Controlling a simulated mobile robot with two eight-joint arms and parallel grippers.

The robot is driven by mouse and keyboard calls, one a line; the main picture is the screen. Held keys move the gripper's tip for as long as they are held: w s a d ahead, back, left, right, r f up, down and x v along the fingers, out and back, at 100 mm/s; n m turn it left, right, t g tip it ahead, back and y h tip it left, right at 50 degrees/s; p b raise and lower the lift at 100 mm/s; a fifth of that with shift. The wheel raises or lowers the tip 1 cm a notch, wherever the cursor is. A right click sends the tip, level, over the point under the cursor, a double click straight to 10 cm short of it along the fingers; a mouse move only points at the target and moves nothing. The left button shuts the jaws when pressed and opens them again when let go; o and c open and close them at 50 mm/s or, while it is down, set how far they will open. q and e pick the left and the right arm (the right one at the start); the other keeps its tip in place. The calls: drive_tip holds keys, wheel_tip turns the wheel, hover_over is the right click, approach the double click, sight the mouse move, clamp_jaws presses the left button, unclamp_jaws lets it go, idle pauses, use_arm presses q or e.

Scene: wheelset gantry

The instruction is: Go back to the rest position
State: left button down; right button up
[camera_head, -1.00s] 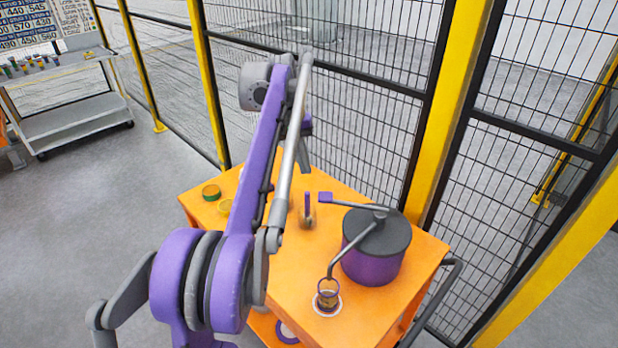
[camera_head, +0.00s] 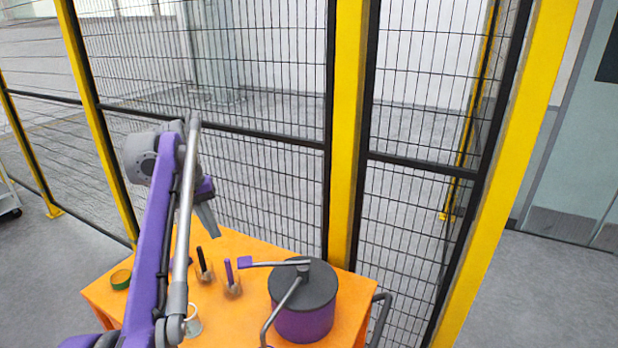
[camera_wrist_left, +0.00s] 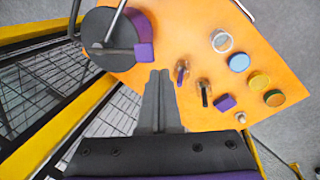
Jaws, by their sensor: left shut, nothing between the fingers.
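My left gripper (camera_head: 206,216) hangs above the back of the orange table in the head view, fingers pointing down and slightly right. In the left wrist view its fingers (camera_wrist_left: 160,76) lie together, shut and empty, over the table. Nothing is touching the fingertips that I can see. My right gripper is in neither view.
The orange table (camera_head: 239,326) holds a purple drum with a grey lid and crank (camera_head: 303,305). Holders with a black handle (camera_head: 201,259) and a purple handle (camera_head: 229,270) stand left of it. Several coloured discs show in the wrist view (camera_wrist_left: 239,62). Mesh fence (camera_head: 250,170) stands behind.

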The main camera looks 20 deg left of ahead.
use_arm(q)
drive_tip(key=s+d+f+m+t+y, duration=0.1)
drive_tip(key=s+d+f+m, duration=0.2)
drive_tip(key=d, duration=0.5)
drive_tip(key=s+d+f+t+y, duration=0.1)
drive_tip(key=s+d+f, duration=0.2)
drive_tip(key=d+f, duration=0.35)
drive_tip(key=s+d+f+m+t, duration=0.2)
drive_tip(key=s+d+f+m, duration=0.2)
drive_tip(key=s+d+f, duration=0.7)
drive_tip(key=shift+s+f, duration=0.7)
drive_tip(key=shift+f, duration=0.2)
idle(0.8)
